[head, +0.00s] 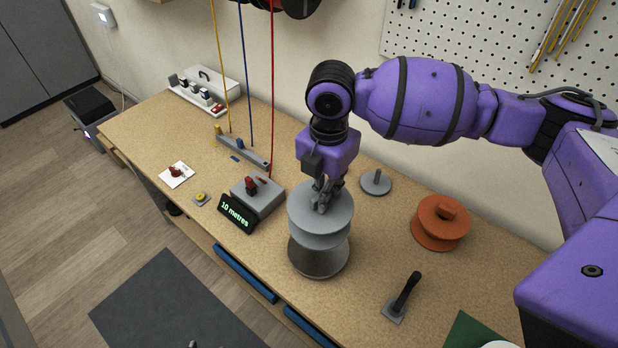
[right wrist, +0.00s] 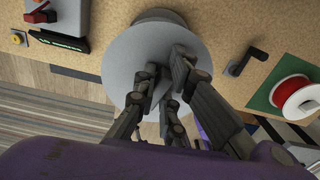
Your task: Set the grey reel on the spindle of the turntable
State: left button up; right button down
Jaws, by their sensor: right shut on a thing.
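The grey reel (head: 320,207) is upright under my right gripper (head: 322,200), which is shut on its top at the middle. In the right wrist view the reel's wide flange (right wrist: 125,65) shows around the fingers of my right gripper (right wrist: 160,90). Directly below the reel is a round darker grey base (head: 318,262), which looks like the turntable. Its spindle is hidden by the reel. I cannot tell whether the reel rests on it or hangs just above. A small grey tip at the bottom edge of the head view may be my left gripper (head: 193,344).
A grey disc with a peg (head: 376,182) and an orange reel (head: 440,222) stand right of the reel. A black-handled lever (head: 405,293) is near the front edge. A box with a "10 metres" display (head: 236,212) is close on the left. A red reel (right wrist: 296,95) lies on a green mat.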

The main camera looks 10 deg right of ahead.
dwell(0.3)
jog(key=shift+n, duration=0.4)
jog(key=shift+w+a+f+n+b, duration=0.1)
jog(key=shift+f+n+b, duration=0.35)
jog(key=shift+f, duration=1.05)
jog(key=shift+a+f+n+b, duration=0.1)
jog(key=shift+f+n+b, duration=0.35)
jog(key=shift+f, duration=1)
jog(key=shift+p, duration=0.35)
